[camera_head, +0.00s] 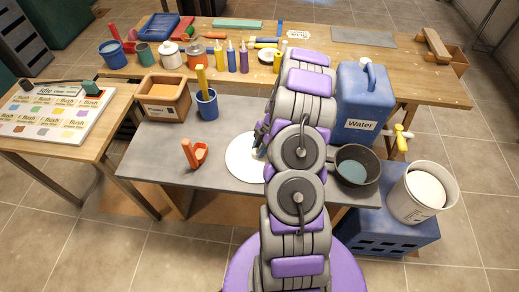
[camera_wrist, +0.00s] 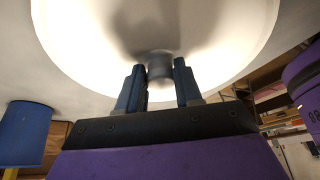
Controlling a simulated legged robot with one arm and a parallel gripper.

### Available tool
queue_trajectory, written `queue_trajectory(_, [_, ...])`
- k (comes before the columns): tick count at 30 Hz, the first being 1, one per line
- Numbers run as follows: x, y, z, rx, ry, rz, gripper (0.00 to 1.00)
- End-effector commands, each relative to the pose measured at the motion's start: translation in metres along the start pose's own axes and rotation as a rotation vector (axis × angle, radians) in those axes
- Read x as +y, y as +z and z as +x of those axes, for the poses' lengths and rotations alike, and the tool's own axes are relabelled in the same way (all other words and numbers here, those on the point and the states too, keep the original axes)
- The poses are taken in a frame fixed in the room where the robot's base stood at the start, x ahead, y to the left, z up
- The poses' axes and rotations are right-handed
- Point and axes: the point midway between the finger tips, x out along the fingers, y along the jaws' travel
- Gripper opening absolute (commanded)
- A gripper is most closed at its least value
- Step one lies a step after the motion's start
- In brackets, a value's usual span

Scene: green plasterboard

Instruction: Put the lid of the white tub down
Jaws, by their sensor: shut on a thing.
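The lid is a round white disc (camera_head: 240,163) at the middle of the grey table, partly hidden by my arm. My gripper (camera_wrist: 159,88) is shut on this knob, one dark blue finger on each side. In the head view my gripper (camera_head: 260,141) is mostly hidden by my arm. The lid looks level and close to the tabletop; I cannot tell whether it touches. The white tub (camera_head: 418,203) stands open at the right, with pale contents showing.
The grey table (camera_head: 150,170) has free room left of the lid. A red-orange scoop (camera_head: 196,155), a blue cup (camera_head: 207,106) and a wooden box (camera_head: 163,97) stand there. A dark pan (camera_head: 358,167) and blue water container (camera_head: 362,100) are right. A blue crate (camera_head: 395,232) bears the tub.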

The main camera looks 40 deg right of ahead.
Motion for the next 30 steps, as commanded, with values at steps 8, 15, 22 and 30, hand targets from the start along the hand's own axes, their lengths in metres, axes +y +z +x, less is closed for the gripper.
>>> queue_trajectory(8, [0.000, 0.001, 0.002, 0.000, 0.000, 0.000, 0.03])
queue_trajectory(15, [0.000, 0.001, 0.002, 0.000, 0.000, 0.000, 0.53])
queue_trajectory(22, [0.000, 0.001, 0.002, 0.001, -0.001, 0.000, 0.60])
queue_trajectory(30, [0.000, 0.000, -0.013, 0.000, 0.002, -0.001, 0.60])
